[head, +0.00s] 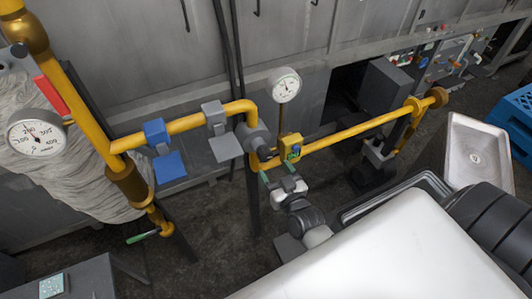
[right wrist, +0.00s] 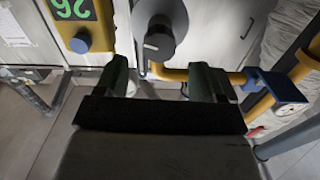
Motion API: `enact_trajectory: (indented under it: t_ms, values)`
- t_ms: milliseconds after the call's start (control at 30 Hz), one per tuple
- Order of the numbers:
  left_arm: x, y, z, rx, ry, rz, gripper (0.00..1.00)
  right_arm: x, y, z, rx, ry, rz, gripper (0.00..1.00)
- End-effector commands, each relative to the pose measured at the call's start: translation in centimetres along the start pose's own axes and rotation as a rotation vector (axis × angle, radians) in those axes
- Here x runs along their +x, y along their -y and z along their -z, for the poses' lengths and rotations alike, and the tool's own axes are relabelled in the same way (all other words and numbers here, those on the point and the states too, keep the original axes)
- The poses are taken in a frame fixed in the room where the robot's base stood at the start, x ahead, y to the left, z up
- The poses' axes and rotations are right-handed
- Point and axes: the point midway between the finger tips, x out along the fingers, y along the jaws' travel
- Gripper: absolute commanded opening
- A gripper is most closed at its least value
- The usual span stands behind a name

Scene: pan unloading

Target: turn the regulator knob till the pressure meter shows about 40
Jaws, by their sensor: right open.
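The regulator knob (right wrist: 158,42) is a dark grey round knob, in front of my right gripper (right wrist: 163,78) in the right wrist view. In the head view the grey regulator (head: 256,143) sits on the yellow pipe, just above my right gripper (head: 284,174). The right gripper is open, its green fingers apart and empty, short of the knob. A yellow meter box (head: 291,147) stands beside the regulator; in the wrist view the box (right wrist: 82,22) has a green display with upside-down digits, apparently 26. A round dial (head: 285,85) rises above the pipe. My left gripper is out of view.
A larger dial (head: 37,132) hangs at the left. A metal tray (head: 478,157) and a blue crate (head: 512,119) are at the right.

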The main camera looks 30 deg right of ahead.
Motion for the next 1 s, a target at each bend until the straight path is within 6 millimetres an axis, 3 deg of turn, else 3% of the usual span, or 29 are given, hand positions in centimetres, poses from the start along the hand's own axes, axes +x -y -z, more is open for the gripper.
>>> enact_trajectory:
  t_ms: [100,300,733,1000]
  values:
    - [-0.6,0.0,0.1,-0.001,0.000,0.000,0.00,2.5,0.0,0.2,-0.001,-0.002,0.001,0.69]
    - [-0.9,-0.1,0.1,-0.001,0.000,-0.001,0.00,5.3,0.1,0.1,0.000,0.000,0.002,0.69]
    - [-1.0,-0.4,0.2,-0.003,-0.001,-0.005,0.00,6.3,0.0,-0.1,-0.001,0.002,0.002,0.69]
    - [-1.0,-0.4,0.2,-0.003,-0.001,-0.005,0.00,6.3,0.0,-0.1,0.000,0.002,0.001,0.29]
